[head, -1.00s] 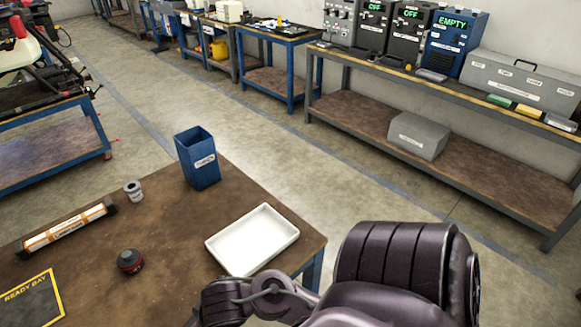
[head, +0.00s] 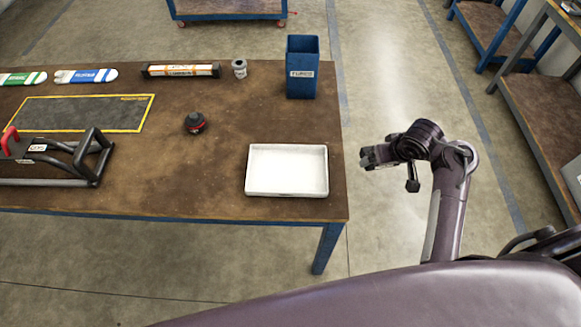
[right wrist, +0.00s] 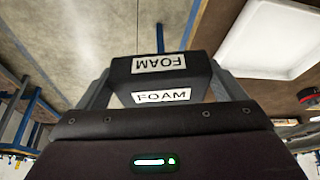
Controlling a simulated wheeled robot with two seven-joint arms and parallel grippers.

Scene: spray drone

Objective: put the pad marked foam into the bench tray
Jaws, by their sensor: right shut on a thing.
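The black pad marked FOAM (right wrist: 158,66) is between the fingers of my right gripper (right wrist: 158,85) in the right wrist view. The right gripper is shut on it. In the head view my right gripper (head: 372,158) hangs over the floor, just right of the table edge and apart from the tray. The pad cannot be made out clearly there. The white bench tray (head: 287,170) is empty and lies at the table's front right corner. It also shows at the upper right of the right wrist view (right wrist: 272,38). My left gripper is not in view.
On the brown table (head: 225,100) stand a blue bin (head: 302,70), a grey fitting (head: 239,68), an orange-labelled tube (head: 180,70) and a dark round knob-like part (head: 195,122). The table around the tray is clear.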

